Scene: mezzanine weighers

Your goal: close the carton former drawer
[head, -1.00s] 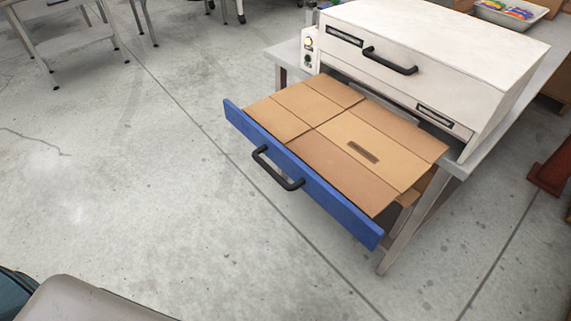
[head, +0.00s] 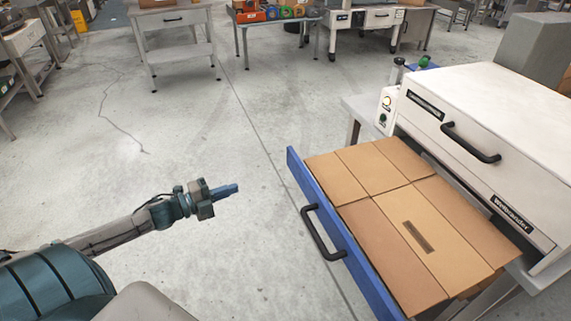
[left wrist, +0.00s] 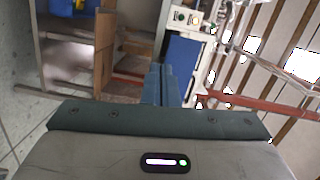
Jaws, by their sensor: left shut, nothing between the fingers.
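The carton former (head: 500,110) is a white machine on a grey table at the right of the head view. Its drawer stands pulled out, with a blue front (head: 338,225) and a black bar handle (head: 322,234). Flat brown cartons (head: 410,215) lie in the drawer. My left gripper (head: 227,191) is shut and empty, in the air to the left of the drawer front and apart from it. Its shut fingers also show in the left wrist view (left wrist: 160,85). My right gripper is in neither view.
A control box (head: 387,108) with a lit button stands at the machine's near left end. A grey table (head: 172,18) and a table with coloured items (head: 285,14) stand at the back. The concrete floor left of the drawer is clear.

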